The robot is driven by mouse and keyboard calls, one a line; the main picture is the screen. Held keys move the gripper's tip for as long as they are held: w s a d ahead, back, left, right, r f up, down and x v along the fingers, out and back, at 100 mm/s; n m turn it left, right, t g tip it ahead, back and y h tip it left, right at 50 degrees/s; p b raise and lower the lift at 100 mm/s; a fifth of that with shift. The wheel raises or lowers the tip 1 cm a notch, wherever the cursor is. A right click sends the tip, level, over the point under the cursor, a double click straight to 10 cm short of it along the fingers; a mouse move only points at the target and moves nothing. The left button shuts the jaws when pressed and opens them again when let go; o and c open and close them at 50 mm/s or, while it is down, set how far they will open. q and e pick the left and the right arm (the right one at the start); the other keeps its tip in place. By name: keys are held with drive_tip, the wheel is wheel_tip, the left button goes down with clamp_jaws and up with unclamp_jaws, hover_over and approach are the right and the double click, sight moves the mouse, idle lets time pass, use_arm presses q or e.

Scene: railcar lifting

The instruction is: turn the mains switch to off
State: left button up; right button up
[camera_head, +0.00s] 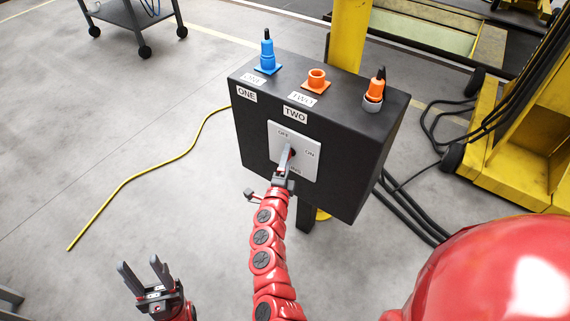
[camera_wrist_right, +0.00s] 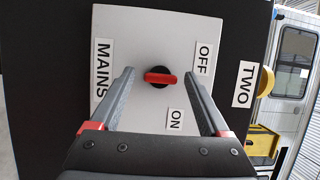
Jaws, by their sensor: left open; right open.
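The mains switch is a small red handle on a black round base (camera_wrist_right: 160,77), on a light grey plate (camera_head: 312,164) on the front of a black box. The plate bears OFF, ON and MAINS labels. In the right wrist view the handle lies level, its right end just below the OFF label (camera_wrist_right: 204,59); the ON label (camera_wrist_right: 175,120) is lower. My right gripper (camera_wrist_right: 159,76) is open, its fingers on either side of the handle with gaps. In the head view my right gripper (camera_head: 287,160) hides most of the switch. My left gripper (camera_head: 141,270) is open and empty, low at left.
The black box (camera_head: 360,150) carries a blue plug (camera_head: 267,52), an orange socket (camera_head: 316,78) and an orange plug (camera_head: 376,87) on top. Labels ONE and TWO mark it. Yellow machinery and black cables stand at right; a yellow cable (camera_head: 150,174) lies on open floor.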

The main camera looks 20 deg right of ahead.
drive_tip(key=v, duration=1.7)
drive_tip(key=shift+s+b, duration=0.25)
drive_tip(key=shift+b, duration=0.1)
